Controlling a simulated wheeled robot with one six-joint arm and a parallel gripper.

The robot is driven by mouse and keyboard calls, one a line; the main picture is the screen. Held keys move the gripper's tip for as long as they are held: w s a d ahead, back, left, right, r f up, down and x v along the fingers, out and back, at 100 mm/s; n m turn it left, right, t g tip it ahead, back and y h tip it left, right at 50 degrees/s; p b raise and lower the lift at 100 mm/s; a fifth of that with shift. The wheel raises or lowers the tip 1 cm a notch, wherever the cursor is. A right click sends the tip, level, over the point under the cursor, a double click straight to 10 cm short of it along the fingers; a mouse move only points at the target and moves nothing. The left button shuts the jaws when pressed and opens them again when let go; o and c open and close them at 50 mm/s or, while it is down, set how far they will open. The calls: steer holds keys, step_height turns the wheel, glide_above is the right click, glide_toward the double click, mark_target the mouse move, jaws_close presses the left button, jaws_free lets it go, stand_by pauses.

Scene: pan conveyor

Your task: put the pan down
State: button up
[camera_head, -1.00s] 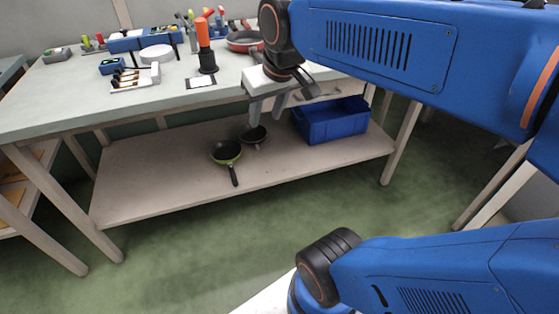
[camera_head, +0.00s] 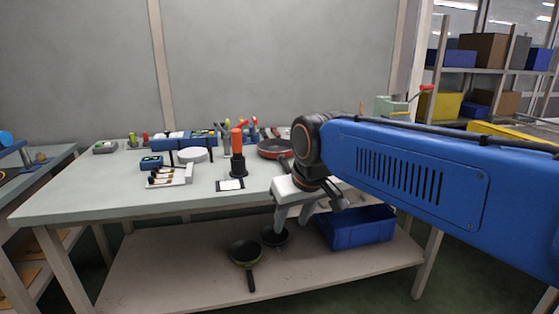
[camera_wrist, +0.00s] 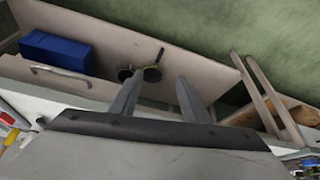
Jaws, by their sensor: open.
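A dark pan with a yellow-green rim (camera_head: 244,252) lies on the lower shelf of the workbench, its handle pointing to the front. It also shows in the wrist view (camera_wrist: 152,74). A smaller dark pan (camera_head: 274,237) lies beside it, behind and to the right. A red pan (camera_head: 274,149) stands on the bench top, partly hidden by my arm. My gripper (camera_head: 292,221) is open and empty, fingers pointing down at the bench's front edge. In the wrist view, its fingers (camera_wrist: 160,80) appear on either side of the yellow-green pan, but the pan is farther away, on the shelf.
A blue bin (camera_head: 356,232) stands on the lower shelf (camera_head: 180,280), right of the pans. The bench top (camera_head: 100,195) holds an orange-handled tool (camera_head: 237,150), a white round item (camera_head: 192,155) and a small rack (camera_head: 168,177). Its front left is clear. Storage shelves stand at right.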

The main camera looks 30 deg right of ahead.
steer(key=w+d+r+m, duration=0.1)
steer(key=w+d+r, duration=0.5)
steer(key=w+r, duration=0.65)
steer(key=m, duration=0.1)
glide_toward(285, 161)
steer(key=f, duration=0.1)
steer(key=w+f, duration=0.1)
steer(key=a+f, duration=0.1)
steer(key=shift+w+f+h, duration=0.15)
steer(key=shift+w+h, duration=0.15)
steer(key=shift+h, duration=0.1)
steer(key=shift+d+x, duration=0.1)
steer(key=shift+x, duration=1.25)
steer(key=shift+d+x, duration=0.15)
steer(key=shift+x, duration=1.2)
steer(key=shift+s, duration=0.15)
jaws_close()
